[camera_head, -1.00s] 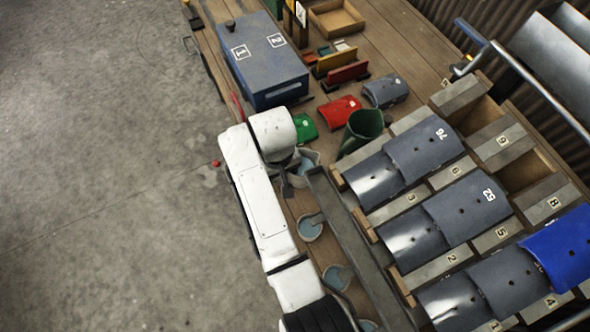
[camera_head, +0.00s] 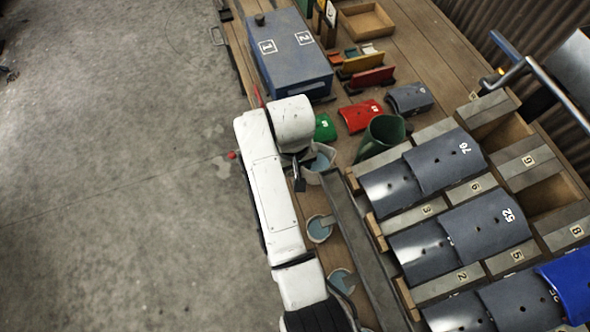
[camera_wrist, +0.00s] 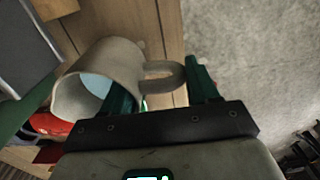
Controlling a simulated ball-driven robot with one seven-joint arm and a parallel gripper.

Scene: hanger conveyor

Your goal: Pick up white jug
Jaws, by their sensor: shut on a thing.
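The white jug (camera_wrist: 112,66) fills the upper left of the wrist view, its mouth facing left and a pale blue inside showing. Its handle (camera_wrist: 160,76) lies between the green fingers of my gripper (camera_wrist: 160,80), one finger on each side. My gripper is shut on the handle. In the head view the jug (camera_head: 325,160) is partly hidden by my arm, near the left edge of the wooden table. My gripper (camera_head: 299,178) is just left of it there. I cannot tell whether the jug touches the table.
Other vessels with blue insides (camera_head: 319,233) stand along the table's left edge. A dark green container (camera_head: 381,136) and curved red (camera_head: 360,116) and green (camera_head: 325,128) pieces are behind the jug. A blue box (camera_head: 290,62) stands farther back. A rack of numbered slots (camera_head: 465,190) fills the right.

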